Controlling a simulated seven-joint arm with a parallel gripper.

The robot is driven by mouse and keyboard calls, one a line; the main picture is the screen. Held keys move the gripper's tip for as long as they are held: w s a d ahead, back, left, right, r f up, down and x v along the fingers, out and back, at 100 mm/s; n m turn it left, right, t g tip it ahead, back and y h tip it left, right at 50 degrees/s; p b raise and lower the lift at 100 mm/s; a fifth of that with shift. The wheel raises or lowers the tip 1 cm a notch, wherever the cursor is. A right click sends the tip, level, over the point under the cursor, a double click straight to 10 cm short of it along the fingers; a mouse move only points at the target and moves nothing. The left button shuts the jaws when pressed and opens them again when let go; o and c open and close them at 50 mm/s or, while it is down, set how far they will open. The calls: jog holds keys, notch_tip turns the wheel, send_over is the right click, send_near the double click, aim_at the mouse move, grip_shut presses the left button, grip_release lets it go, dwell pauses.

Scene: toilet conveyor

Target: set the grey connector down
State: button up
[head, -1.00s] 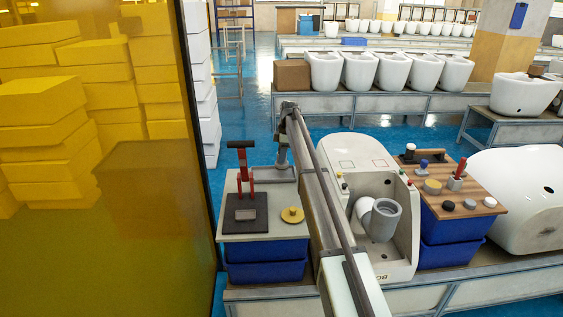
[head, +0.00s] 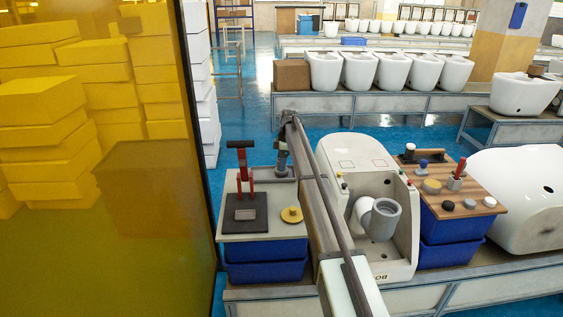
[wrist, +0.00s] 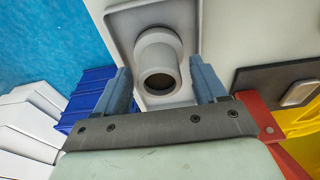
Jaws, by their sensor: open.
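The grey connector (head: 380,218), a thick bent pipe with a round open mouth, sits in the recess of the pale toilet-shaped fixture (head: 348,158). Its mouth faces up and toward the head camera. In the wrist view the connector (wrist: 159,62) shows beyond and between the two blue-grey fingers of my gripper (wrist: 160,72). The fingers are apart and open, with a visible gap on both sides of the connector.
Left of my arm, a stand holds a dark plate with a grey block (head: 245,214), a red-handled clamp (head: 241,160) and a yellow disc (head: 291,214). At right, a wooden-topped stand (head: 468,187) carries small knobs and stamps. A large white ceramic piece (head: 520,205) is beyond it.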

jog(key=shift+r, duration=0.1)
notch_tip(320, 180, up, 12)
jog(key=d, duration=0.1)
jog(key=shift+d, duration=0.4)
